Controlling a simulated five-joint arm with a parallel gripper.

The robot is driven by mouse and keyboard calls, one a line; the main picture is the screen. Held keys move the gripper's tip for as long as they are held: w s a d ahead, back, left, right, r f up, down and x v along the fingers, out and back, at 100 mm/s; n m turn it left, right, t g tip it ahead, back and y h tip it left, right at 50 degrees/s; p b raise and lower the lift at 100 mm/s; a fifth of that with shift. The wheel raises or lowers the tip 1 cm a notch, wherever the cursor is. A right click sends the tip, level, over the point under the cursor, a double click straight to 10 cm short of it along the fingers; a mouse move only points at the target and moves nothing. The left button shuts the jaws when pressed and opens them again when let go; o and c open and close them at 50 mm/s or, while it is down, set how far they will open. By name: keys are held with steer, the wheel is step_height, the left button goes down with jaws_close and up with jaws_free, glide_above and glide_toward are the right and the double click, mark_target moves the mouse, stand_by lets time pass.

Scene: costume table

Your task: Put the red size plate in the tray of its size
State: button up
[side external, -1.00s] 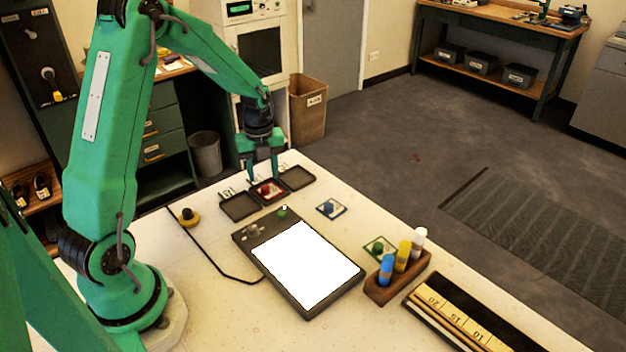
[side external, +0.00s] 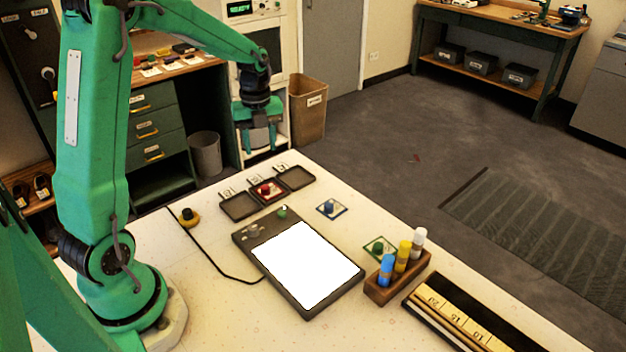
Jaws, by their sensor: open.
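The red size plate (side external: 268,190), a small square with a red knob, lies in the middle one of three dark trays at the far left part of the table. The middle tray (side external: 258,198) has an empty tray (side external: 239,207) to its left and another empty tray (side external: 296,178) to its right. Small labels stand behind the trays, too small to read. My gripper (side external: 261,150) is open and empty, raised above and behind the trays, clear of the plate.
A blue-knobbed plate (side external: 331,208) and a green-knobbed plate (side external: 380,248) lie on the table. A light panel (side external: 308,266) fills the middle. A wooden holder (side external: 398,280) carries blue, yellow and white bottles.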

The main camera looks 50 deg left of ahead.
steer(key=s+d+r+n+t, duration=0.3)
steer(key=s+d+r+n, duration=0.4)
steer(key=d+r+n, duration=0.25)
steer(key=s+d+r+n+t, duration=0.1)
steer(key=s+d+n+t, duration=0.1)
steer(key=s+d+n, duration=0.4)
steer(key=s+n, duration=0.4)
steer(key=n, duration=0.3)
steer(key=shift+s+d+r+t, duration=0.25)
steer(key=shift+d+r+t, duration=0.05)
steer(key=shift+d+r, duration=0.1)
